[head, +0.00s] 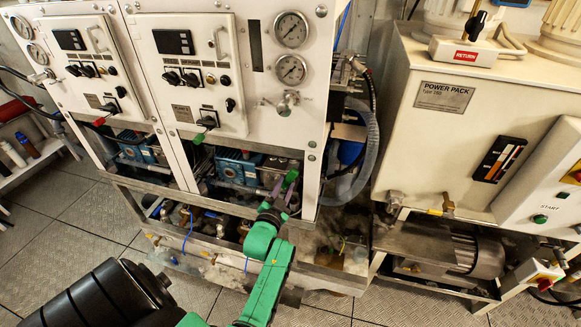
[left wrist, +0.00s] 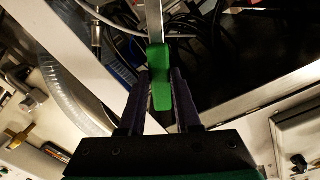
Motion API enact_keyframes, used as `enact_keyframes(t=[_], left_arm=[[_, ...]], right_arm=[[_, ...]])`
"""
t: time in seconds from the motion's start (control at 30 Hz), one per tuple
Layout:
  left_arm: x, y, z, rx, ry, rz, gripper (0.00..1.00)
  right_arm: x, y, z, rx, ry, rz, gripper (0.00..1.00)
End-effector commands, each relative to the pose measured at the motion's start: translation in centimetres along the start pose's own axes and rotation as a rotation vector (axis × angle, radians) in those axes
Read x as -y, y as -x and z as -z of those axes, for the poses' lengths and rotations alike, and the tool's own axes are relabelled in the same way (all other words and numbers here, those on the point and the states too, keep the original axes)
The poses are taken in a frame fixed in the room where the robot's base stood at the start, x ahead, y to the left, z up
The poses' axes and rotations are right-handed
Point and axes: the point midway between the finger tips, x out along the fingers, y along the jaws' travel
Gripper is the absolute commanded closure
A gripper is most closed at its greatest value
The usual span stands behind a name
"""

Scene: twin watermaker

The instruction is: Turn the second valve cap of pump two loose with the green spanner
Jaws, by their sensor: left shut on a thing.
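My left gripper (head: 289,187) reaches up to the front of the right-hand machine bay. In the left wrist view its two dark fingers (left wrist: 157,95) are closed on the green handle (left wrist: 160,77) of the spanner, whose metal shaft runs away from the fingers. The spanner's green part (head: 292,176) also shows small in the head view. A blue pump (head: 238,168) sits in this bay, left of the gripper, with a metal block beside it. Single valve caps are too small to tell apart, and I cannot see whether the spanner touches one. My right gripper is not in view.
Another blue pump (head: 135,147) sits in the left bay. White control panels (head: 195,70) stand above the bays, and a white frame post (head: 313,170) is close right of the gripper. A clear hose (head: 367,150) and the power pack (head: 440,130) stand further right.

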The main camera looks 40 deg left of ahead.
Motion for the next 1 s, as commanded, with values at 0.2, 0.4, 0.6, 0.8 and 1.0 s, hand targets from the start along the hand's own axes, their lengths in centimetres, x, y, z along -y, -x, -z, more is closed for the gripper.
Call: enact_keyframes(t=[0.2,0.4,0.6,0.8,1.0], left_arm=[[0.7,-1.5,-0.2,0.011,-0.029,0.025,1.00],[0.6,-2.6,-0.4,0.009,-0.029,0.024,1.00],[0.7,-4.0,-0.4,0.009,-0.030,0.024,1.00],[0.8,-4.7,-0.2,0.011,-0.029,0.023,1.00],[0.9,-4.7,0.2,0.009,-0.026,0.025,1.00]], right_arm=[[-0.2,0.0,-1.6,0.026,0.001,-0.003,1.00],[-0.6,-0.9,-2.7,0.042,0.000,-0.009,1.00],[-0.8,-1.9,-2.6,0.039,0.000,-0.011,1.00],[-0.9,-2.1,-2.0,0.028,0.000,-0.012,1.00],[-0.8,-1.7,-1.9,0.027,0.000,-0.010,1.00]])
